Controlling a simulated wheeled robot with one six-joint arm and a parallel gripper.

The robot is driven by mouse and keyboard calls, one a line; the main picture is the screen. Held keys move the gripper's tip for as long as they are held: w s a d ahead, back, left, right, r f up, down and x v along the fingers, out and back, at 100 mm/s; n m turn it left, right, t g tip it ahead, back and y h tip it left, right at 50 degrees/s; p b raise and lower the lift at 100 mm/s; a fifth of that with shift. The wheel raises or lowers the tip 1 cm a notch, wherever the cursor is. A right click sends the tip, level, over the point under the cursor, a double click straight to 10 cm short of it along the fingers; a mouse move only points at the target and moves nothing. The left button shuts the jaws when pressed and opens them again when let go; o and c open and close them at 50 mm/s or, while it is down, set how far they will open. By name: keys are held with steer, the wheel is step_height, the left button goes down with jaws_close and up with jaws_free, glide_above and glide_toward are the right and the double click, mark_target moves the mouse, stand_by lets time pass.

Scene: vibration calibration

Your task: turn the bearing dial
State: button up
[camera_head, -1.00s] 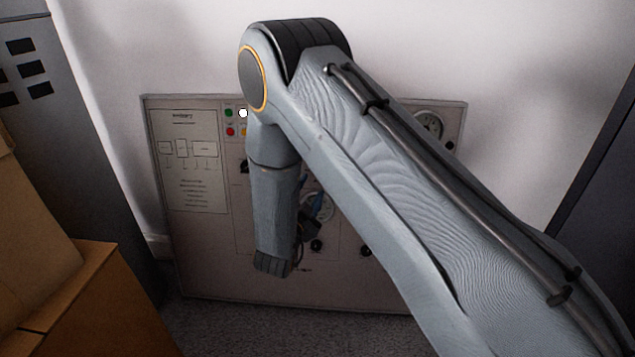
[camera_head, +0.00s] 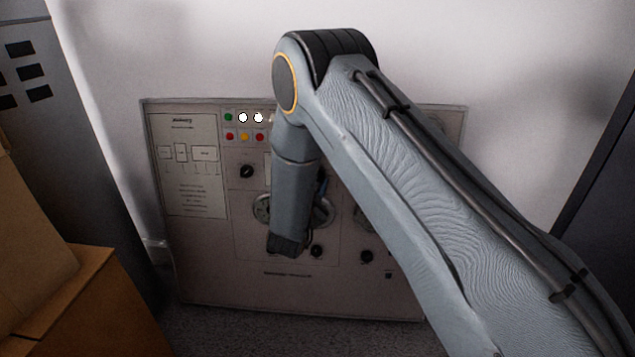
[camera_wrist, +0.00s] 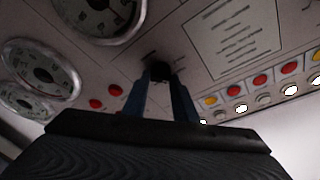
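The grey instrument panel (camera_head: 225,285) stands against the wall in the head view. My gripper (camera_wrist: 160,76) shows in the wrist view as two blue fingers, apart, with a black knob (camera_wrist: 158,68) at or just beyond their tips. I cannot tell whether the fingers touch it or whether it is the bearing dial. In the head view my arm covers most of the gripper; only a bit of blue shows beside it. That view also shows a black knob at upper left (camera_head: 247,170) and two lower knobs (camera_head: 316,250) (camera_head: 366,256).
Round gauges (camera_wrist: 40,75) lie to the left in the wrist view; rows of red, yellow and white lamps (camera_wrist: 260,81) lie to the right. Cardboard boxes (camera_head: 95,300) stand at lower left, a grey cabinet (camera_head: 70,150) behind them, and a dark cabinet (camera_head: 605,200) at right.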

steer(key=c, duration=0.4)
steer(key=shift+o, duration=0.2)
steer(key=shift+n, duration=0.3)
steer(key=n+y+p, duration=0.1)
steer(key=n+p, duration=0.1)
steer(key=n, duration=0.3)
steer(key=shift+d+t, duration=0.1)
steer(key=shift+t, duration=0.3)
steer(key=shift+n+y+p, duration=0.85)
steer(key=shift+n+y, duration=0.35)
steer(key=shift+n, duration=1.4)
steer(key=o, duration=1)
steer(key=shift+o, duration=0.2)
